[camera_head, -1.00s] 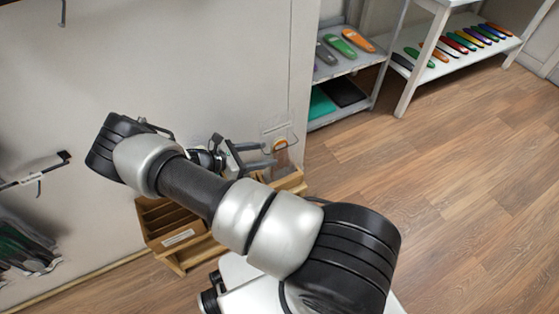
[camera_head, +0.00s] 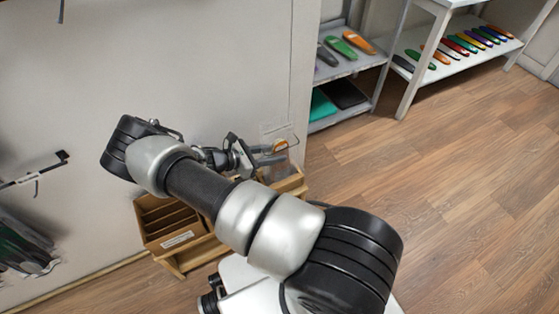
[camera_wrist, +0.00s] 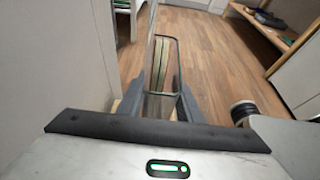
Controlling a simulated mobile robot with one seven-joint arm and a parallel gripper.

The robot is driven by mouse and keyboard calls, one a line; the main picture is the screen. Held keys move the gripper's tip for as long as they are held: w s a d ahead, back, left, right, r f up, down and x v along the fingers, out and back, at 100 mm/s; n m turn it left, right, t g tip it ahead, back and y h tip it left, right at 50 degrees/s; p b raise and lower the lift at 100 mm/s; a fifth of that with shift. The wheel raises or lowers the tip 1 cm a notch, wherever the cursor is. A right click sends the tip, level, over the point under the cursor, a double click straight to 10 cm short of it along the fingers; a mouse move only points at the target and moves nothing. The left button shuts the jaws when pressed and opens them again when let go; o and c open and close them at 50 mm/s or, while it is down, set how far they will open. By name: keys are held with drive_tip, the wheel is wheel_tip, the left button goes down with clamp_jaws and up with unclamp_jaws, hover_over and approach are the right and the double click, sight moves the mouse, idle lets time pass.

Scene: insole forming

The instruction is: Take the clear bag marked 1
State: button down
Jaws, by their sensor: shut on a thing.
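The clear bag (camera_wrist: 171,42) is between my gripper's fingers (camera_wrist: 160,102) in the wrist view. It is see-through with a dark rim, and pale, striped flat pieces show inside. My gripper is shut on the bag. In the head view the bag (camera_head: 292,143) stands above the right part of the wooden rack, with an orange patch showing through it. My gripper (camera_head: 274,154) reaches it from the left. I cannot read a number on the bag, and whether its lower end touches the rack is hidden.
The wooden rack (camera_head: 160,240) with slots and a white label stands against the wall below my arm. A grey shelf (camera_head: 345,66) with coloured insoles and a white bench (camera_head: 470,57) with several more are at the back right. The wooden floor at right is clear.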

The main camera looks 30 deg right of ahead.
wheel_tip(320, 180, up, 10)
drive_tip(key=p, duration=0.3)
idle(0.8)
